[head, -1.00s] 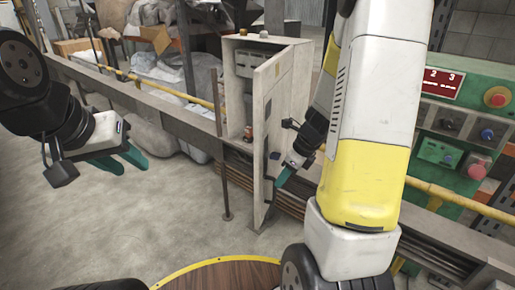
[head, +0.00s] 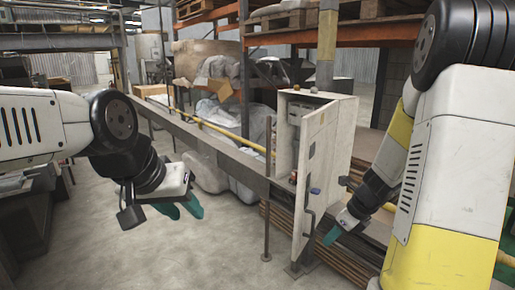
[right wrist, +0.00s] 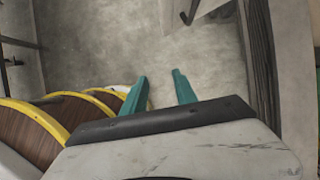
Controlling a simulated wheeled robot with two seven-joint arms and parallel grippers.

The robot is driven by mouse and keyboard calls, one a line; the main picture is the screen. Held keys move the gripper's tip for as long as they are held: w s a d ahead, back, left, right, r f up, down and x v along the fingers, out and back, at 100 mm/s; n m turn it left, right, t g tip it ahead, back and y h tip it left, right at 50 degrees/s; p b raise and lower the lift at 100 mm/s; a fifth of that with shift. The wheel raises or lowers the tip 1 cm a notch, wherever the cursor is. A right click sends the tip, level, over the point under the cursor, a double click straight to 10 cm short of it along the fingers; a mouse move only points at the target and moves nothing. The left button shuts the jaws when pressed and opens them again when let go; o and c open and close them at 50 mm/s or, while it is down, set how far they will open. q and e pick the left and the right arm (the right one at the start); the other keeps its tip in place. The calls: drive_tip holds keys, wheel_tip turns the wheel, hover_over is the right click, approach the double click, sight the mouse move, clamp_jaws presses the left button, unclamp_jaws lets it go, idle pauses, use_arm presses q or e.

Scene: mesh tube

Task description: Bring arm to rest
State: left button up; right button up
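My left gripper (head: 182,209) hangs in free air at the left of the head view, over the floor. Its teal fingers are apart and hold nothing. My right gripper (head: 331,237) is low, just right of the cabinet door in the head view; I cannot tell whether it touches it. The right wrist view shows its two teal fingers (right wrist: 159,88) spread with bare floor between them. The grey cabinet (head: 288,135) stands with its door (head: 325,150) ajar and a dark handle (head: 309,222) on the door.
A long grey rail (head: 215,148) and a yellow pipe (head: 228,133) run behind the grippers to the cabinet. A thin post (head: 267,200) stands left of the door. Wrapped sacks and shelving (head: 290,38) are behind. Open concrete floor (head: 190,260) lies in front.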

drive_tip(key=w+d+r+m+t+h, duration=0.2)
drive_tip(key=r+m+t, duration=0.1)
drive_tip(key=r+m, duration=0.55)
drive_tip(key=w+d+r+m+t+h, duration=0.1)
drive_tip(key=w+r+m+t+h, duration=0.15)
drive_tip(key=r+m, duration=0.65)
drive_tip(key=s+a+r+m, duration=0.25)
drive_tip(key=s+m, duration=0.85)
drive_tip(key=m, duration=0.6)
drive_tip(key=s+a+m+g+y, duration=0.3)
drive_tip(key=s+a+m, duration=0.5)
drive_tip(key=s+m, duration=0.1)
drive_tip(key=shift+s+a+r, duration=0.4)
drive_tip(key=shift+s, duration=0.2)
drive_tip(key=shift+y, duration=0.25)
